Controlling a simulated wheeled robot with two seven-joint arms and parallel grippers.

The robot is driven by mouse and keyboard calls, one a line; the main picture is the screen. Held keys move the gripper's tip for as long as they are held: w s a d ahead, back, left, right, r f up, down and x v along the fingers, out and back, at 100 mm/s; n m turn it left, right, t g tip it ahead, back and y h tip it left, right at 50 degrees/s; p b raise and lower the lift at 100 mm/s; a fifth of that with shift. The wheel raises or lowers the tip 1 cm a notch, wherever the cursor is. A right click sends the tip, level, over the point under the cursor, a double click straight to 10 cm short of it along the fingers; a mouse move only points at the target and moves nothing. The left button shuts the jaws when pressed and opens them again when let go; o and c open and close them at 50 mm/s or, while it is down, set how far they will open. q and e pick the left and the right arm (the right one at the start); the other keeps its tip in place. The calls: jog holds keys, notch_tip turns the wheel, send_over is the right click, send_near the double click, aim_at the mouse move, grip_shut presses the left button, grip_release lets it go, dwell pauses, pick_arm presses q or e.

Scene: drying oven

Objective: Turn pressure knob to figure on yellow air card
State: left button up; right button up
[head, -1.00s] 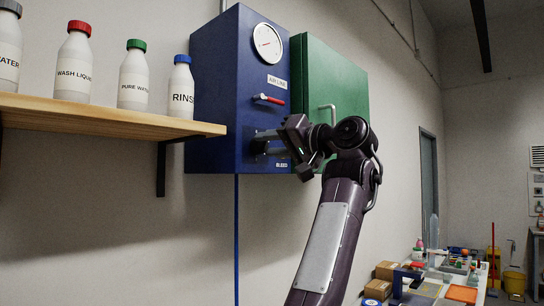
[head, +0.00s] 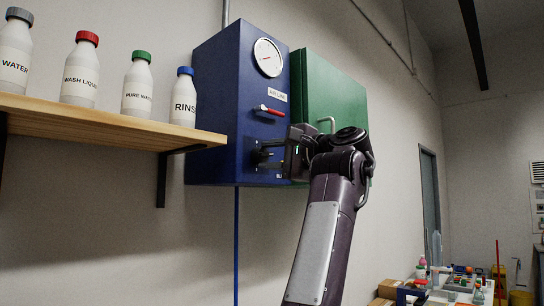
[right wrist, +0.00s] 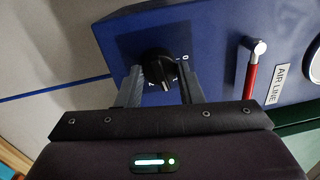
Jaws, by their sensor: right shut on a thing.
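The black pressure knob (right wrist: 160,68) is on the front of the blue air-line box (head: 215,95), low down, with the digits 7 and 0 visible beside it in the right wrist view. My right gripper (head: 261,154) is at the knob, with one finger on each side of it, and is shut on it; it also shows in the right wrist view (right wrist: 160,80). The knob is mostly hidden by the gripper in the head view. The round white gauge (head: 268,57) is above; its reading is too small to tell. I cannot make out a yellow air card. My left gripper is out of view.
A red-handled lever (head: 269,110) sits between gauge and knob. A green cabinet (head: 335,95) adjoins the blue box on the right. A wooden shelf (head: 100,122) with several labelled bottles is on the left. A cluttered table stands at the lower right.

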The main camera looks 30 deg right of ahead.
jog(key=m, duration=0.4)
jog(key=shift+a+r, duration=0.1)
jog(key=shift+m+h+p, duration=0.3)
jog(key=shift+m+p, duration=0.3)
jog(key=shift+m, duration=1.4)
jog(key=o, duration=1)
jog(key=shift+w, duration=0.1)
jog(key=shift+c, duration=0.2)
